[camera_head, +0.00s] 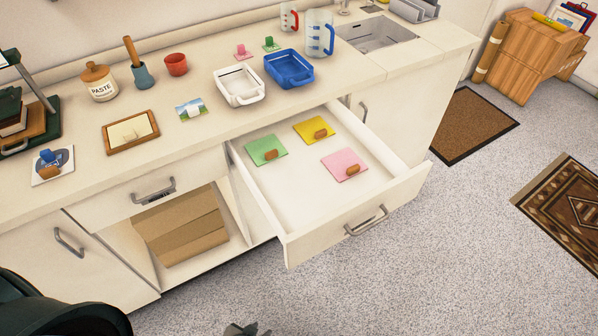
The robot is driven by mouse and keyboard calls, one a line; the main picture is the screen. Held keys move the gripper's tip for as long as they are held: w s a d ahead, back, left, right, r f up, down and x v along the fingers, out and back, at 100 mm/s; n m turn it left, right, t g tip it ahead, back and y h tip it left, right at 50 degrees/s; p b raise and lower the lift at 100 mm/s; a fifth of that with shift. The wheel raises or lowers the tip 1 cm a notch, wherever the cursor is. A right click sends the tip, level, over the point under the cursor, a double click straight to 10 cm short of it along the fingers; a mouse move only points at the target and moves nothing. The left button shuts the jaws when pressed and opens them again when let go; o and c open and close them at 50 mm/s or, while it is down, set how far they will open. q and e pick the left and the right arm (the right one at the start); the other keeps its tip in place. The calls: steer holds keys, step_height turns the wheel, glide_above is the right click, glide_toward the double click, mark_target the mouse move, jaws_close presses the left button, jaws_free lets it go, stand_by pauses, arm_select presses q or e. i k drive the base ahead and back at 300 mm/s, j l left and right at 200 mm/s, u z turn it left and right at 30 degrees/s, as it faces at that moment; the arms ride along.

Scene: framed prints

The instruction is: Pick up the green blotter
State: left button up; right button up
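The green blotter (266,150) is a flat green square with a brown knob-like handle on it. It lies in the open drawer (290,204), near the drawer's back left corner. A yellow blotter (314,130) lies behind and right of it, and a pink blotter (345,164) lies to its right, each with a similar brown handle. My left gripper (246,328) shows only as a small grey tip at the bottom edge, in front of and well below the drawer, apart from the blotters. Its opening is not clear. My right gripper is out of view.
The counter above holds a white tray (239,85), a blue tray (289,69), a wooden frame (131,131) and a paste jar (99,82). An open cubby with a cardboard box (180,226) is left of the drawer. The speckled floor in front is clear.

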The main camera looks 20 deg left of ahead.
mark_target(264, 151)
steer(key=i+l+u, duration=0.1)
steer(key=l+u, duration=0.25)
steer(key=l, duration=0.6)
steer(key=l+u, duration=0.35)
steer(key=l, duration=0.6)
steer(key=k+l+u, duration=0.1)
steer(key=l+u, duration=0.25)
steer(key=l, duration=0.65)
